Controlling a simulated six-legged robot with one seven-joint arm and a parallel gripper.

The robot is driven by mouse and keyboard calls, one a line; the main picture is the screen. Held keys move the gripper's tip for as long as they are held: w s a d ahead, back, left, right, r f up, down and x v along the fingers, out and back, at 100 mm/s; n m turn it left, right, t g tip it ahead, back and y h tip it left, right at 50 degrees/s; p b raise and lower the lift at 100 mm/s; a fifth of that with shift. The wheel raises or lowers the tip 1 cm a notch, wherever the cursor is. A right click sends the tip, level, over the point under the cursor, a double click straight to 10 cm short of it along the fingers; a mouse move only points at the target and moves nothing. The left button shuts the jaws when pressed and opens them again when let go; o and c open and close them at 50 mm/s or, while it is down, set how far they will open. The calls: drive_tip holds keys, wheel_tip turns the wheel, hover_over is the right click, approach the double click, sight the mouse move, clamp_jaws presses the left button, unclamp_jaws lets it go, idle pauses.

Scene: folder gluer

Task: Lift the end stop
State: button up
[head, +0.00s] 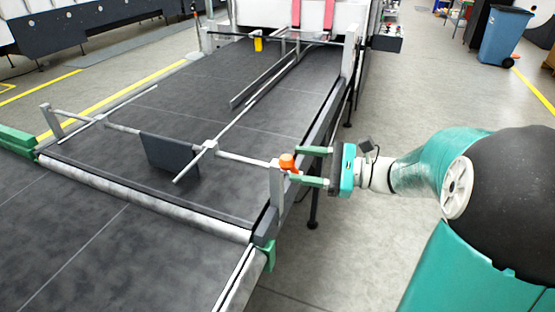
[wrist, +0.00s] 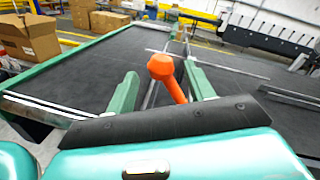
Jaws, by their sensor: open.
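A dark flat plate, which looks like the end stop (head: 170,155), hangs from a grey crossbar (head: 240,159) over the black belt. An orange handle with a round knob (head: 287,161) sits at the crossbar's right end, by an upright post (head: 277,188). My gripper (head: 296,166) is open at the machine's right side, its two green fingers pointing left toward the handle. In the wrist view the orange handle (wrist: 163,69) stands between the open fingers (wrist: 162,88), with space on both sides. I cannot tell whether either finger touches it.
The black conveyor bed (head: 130,225) carries a roller (head: 145,198) and long guide rails (head: 262,85). A blue bin (head: 505,36) stands far off at the right. Cardboard boxes (wrist: 30,40) show in the wrist view.

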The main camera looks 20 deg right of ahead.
sight(289, 162)
drive_tip(key=x, duration=0.6)
drive_tip(key=shift+w+a, duration=0.1)
clamp_jaws()
